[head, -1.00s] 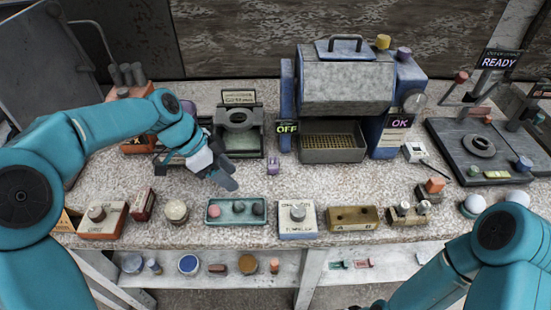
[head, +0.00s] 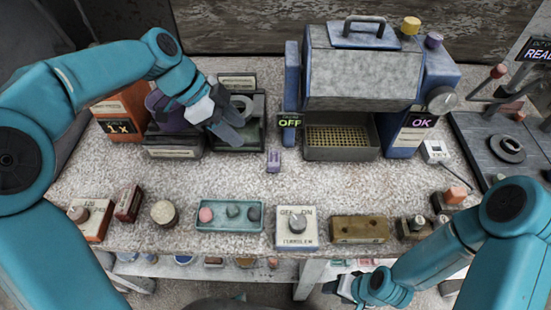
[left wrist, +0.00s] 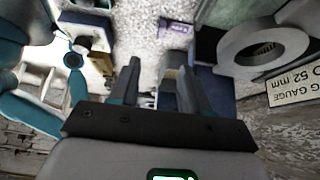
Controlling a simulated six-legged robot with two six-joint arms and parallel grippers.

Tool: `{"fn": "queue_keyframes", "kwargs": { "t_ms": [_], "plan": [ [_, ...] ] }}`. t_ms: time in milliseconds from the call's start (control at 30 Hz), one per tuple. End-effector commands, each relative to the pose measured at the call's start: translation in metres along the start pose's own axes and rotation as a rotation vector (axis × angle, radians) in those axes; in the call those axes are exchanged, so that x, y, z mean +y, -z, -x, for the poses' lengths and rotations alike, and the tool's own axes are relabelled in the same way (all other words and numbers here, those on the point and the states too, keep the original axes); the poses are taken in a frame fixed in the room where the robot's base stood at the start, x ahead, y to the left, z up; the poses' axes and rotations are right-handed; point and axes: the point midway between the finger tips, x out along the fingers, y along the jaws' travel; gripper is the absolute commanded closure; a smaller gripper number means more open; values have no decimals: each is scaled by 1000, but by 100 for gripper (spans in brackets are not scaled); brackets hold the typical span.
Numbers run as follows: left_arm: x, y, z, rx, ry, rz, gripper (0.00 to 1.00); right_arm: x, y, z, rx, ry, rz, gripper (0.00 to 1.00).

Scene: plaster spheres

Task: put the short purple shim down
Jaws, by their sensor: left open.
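The short purple shim (head: 273,161) lies on the speckled bench top, between the ring gauge stand and the grey tray of the tumbler machine. It also shows at the top of the left wrist view (left wrist: 176,27). My left gripper (head: 234,133) is open, its dark fingers in front of the ring gauge stand, to the left of the shim and apart from it. In the left wrist view my left gripper (left wrist: 161,75) has nothing held between its fingers. My right gripper (head: 345,288) is low at the bench's front edge, partly hidden by its arm.
The ring gauge (left wrist: 262,48) stands close to my left fingers. The blue-grey tumbler (head: 360,70) with its tray (head: 340,153) is at the back. A green tray (head: 230,226) and switch box (head: 297,240) line the front. Bench around the shim is clear.

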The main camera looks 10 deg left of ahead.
Motion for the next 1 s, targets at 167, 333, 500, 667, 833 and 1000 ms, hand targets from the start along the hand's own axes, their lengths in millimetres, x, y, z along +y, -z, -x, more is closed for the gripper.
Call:
{"fn": "queue_keyframes", "kwargs": {
  "t_ms": [167,333,500,667,833,1000],
  "plan": [
    [4,-1,-45,-2,-7,1,53,0,0,0,0,0,0,44],
    [4,0,-78,-1,-5,0,53,0,0,0,0,0,0,44],
    [3,0,-93,-1,-3,0,53,0,0,1,0,0,0,44],
    [1,1,-112,-2,-6,2,53,-2,0,6,0,0,0,44],
    [-2,0,-138,-2,-4,1,53,-3,0,8,0,0,0,44],
    [-3,0,-146,-1,-1,1,53,-3,0,8,0,0,0,44]
  ]
}}
